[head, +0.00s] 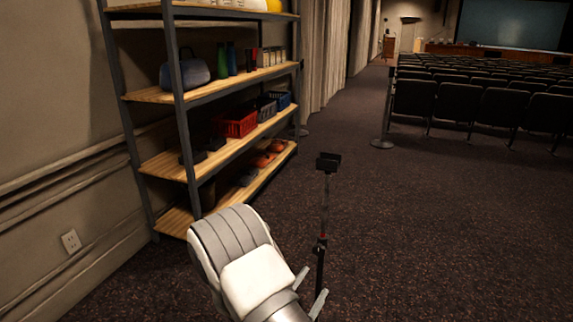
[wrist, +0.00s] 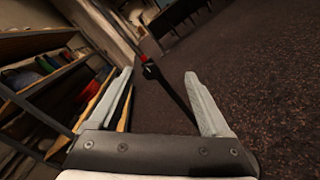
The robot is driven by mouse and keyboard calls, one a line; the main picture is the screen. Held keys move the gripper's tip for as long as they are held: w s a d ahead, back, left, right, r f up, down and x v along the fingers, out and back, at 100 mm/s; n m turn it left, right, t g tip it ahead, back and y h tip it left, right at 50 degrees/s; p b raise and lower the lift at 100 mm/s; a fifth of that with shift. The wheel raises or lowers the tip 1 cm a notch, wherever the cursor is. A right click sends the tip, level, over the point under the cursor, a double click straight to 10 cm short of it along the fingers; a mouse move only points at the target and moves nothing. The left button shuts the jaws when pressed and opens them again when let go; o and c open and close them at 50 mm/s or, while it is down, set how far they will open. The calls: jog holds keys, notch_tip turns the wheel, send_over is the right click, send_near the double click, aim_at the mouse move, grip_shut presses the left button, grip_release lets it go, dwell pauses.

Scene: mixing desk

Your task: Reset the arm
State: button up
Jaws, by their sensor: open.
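My gripper (head: 311,289) is at the bottom middle of the head view, at the end of my white and grey arm. In the wrist view the two fingers of my gripper (wrist: 160,88) are spread apart with nothing held between them. A thin dark stand (head: 324,207) with a red band and a black holder on top rises just beyond the gripper in the head view. In the wrist view the stand (wrist: 150,68) shows between and beyond the fingers; I cannot tell how far away it is.
A wooden shelf unit (head: 225,80) stands along the left wall with a blue bag (head: 187,71), a red basket (head: 238,123) and orange items on it. A barrier post (head: 386,110) and rows of dark seats (head: 455,103) stand at the right. The carpet (head: 440,230) on the right is clear.

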jog(key=s+d+r+m+g+h, duration=0.6)
jog(key=d+r+m+g, duration=0.35)
jog(key=d+r, duration=0.25)
jog(key=s+d+r+m+g+y, duration=0.2)
jog(key=s+m+g+y, duration=0.15)
jog(key=s, duration=0.25)
jog(key=s+d+r+m+g+y, duration=0.2)
jog(key=s+r+m, duration=0.15)
jog(key=s, duration=0.25)
jog(key=s+a+r+m+t+y, duration=0.5)
jog(key=s+a+r+y, duration=0.2)
jog(key=a+y, duration=0.15)
notch_tip(320, 180, up, 17)
jog(key=y+p, duration=0.1)
jog(key=p, duration=1.6)
